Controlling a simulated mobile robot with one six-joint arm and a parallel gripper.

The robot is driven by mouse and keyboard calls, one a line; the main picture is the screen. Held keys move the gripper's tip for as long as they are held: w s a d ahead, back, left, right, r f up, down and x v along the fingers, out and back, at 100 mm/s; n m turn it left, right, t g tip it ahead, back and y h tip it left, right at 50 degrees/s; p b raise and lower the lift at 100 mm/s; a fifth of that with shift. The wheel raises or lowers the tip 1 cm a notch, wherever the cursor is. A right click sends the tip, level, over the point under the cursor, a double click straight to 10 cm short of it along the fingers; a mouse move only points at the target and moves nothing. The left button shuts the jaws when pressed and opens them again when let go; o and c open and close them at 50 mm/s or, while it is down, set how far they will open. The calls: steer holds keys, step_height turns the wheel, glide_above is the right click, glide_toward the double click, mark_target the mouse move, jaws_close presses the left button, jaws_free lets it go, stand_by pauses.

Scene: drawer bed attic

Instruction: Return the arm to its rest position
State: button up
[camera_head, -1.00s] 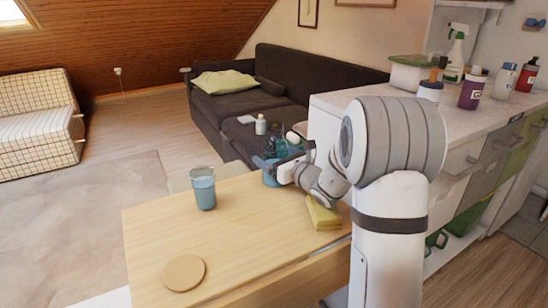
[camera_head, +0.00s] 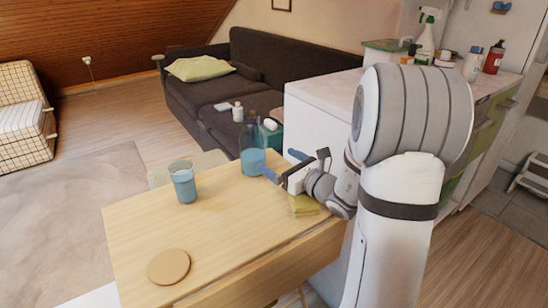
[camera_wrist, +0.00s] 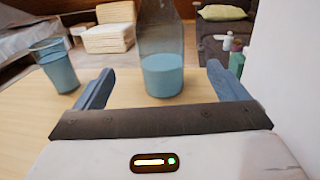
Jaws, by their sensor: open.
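My gripper (camera_head: 283,163) is held low over the back right part of the wooden table (camera_head: 150,225). Its two blue fingers are spread apart with nothing between the tips; it also shows in the wrist view (camera_wrist: 161,70). A clear bottle with blue liquid (camera_head: 252,162) stands upright on the table just beyond the fingers. In the wrist view the bottle (camera_wrist: 162,75) is centred ahead of the gap. My arm is bent, with the gripper reaching left from it.
A glass of blue liquid (camera_head: 184,186) and a round wooden disc (camera_head: 169,267) are on the table. A yellow sponge (camera_head: 303,204) lies under my wrist. A white counter (camera_head: 318,95) with several bottles stands behind my arm; a dark sofa (camera_head: 290,70) is beyond.

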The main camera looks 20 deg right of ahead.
steer(key=shift+r, duration=0.1)
steer(key=s+a+r+n+g+y+p, duration=0.3)
steer(key=s+a+r+n+g+p, duration=0.9)
steer(key=s+a+r+n+p, duration=0.35)
steer(key=s+d+r+n+g+h+p, duration=0.1)
steer(key=s+d+r+n+h+p, duration=0.8)
steer(key=s+r+n+h+p, duration=0.2)
step_height(320, 180, up, 3)
steer(key=n+p, duration=0.4)
steer(key=p, duration=0.1)
steer(key=shift+s+d+f, duration=0.2)
steer(key=shift+s+d, duration=0.05)
steer(key=shift+d, duration=0.1)
